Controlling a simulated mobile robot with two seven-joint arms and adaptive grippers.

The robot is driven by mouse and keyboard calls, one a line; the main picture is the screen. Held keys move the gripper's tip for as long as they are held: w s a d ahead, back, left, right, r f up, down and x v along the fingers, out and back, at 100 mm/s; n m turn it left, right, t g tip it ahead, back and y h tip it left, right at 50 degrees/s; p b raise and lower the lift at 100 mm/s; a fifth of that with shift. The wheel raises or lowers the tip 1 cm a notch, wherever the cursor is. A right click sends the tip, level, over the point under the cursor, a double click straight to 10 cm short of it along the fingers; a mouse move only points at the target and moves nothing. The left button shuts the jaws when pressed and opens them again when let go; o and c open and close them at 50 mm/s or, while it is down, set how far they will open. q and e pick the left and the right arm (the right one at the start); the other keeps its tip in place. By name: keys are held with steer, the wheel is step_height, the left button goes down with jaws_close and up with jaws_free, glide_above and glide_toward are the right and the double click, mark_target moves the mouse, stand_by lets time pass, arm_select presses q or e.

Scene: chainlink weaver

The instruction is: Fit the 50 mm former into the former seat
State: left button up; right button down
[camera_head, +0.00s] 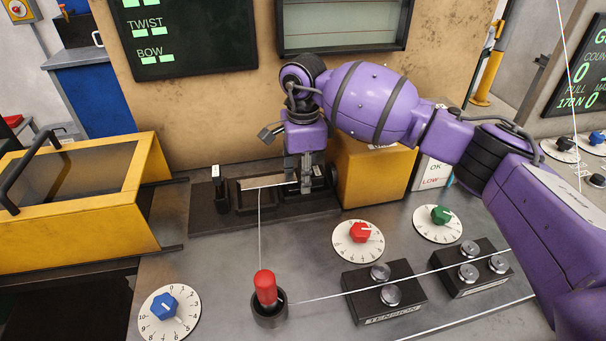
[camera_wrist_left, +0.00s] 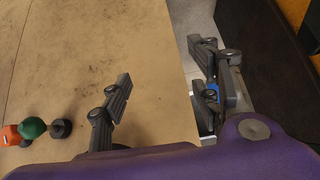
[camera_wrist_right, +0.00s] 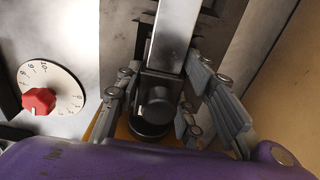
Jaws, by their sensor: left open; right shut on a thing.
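My right gripper (camera_head: 304,186) is shut on the dark block-shaped end of the former (camera_head: 268,182). In the right wrist view the former shows as a flat pale metal bar (camera_wrist_right: 174,38) running away from a dark block (camera_wrist_right: 157,98), with fingers on both sides. In the head view the bar lies level over a dark fixture (camera_head: 236,205), which appears to hold the former seat. The fingers and bar hide the seat, so I cannot tell how far the former is in. My left gripper (camera_wrist_left: 160,100) is open and empty, in its wrist view only.
A thin wire runs from the bar down to a red-handled post (camera_head: 265,288). A yellow-framed guard (camera_head: 140,185) stands left and a yellow box (camera_head: 372,172) right of the fixture. Dials and the tension block (camera_head: 384,292) are in front. Bare bench lies between fixture and post.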

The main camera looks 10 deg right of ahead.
arm_select(q)
steer(key=shift+s+f, duration=0.1)
steer(key=shift+s, duration=0.15)
arm_select(e)
steer(key=shift+s+f, duration=0.25)
steer(key=shift+f, duration=0.35)
arm_select(q)
steer(key=shift+s+a+f, duration=0.1)
steer(key=shift+s+f, duration=0.2)
steer(key=shift+s, duration=0.3)
arm_select(e)
steer(key=shift+s+f, duration=0.15)
steer(key=shift+f, duration=0.35)
steer(key=shift+a, duration=0.1)
steer(key=c, duration=1.3)
jaws_free()
steer(key=shift+c, duration=0.2)
steer(key=shift+o, duration=1.2)
steer(key=shift+f, duration=0.1)
steer(key=shift+w+f, duration=0.1)
steer(key=shift+w, duration=0.1)
arm_select(q)
steer(key=shift+w, duration=0.65)
steer(key=shift+s+r, duration=0.1)
steer(key=shift+s, duration=0.05)
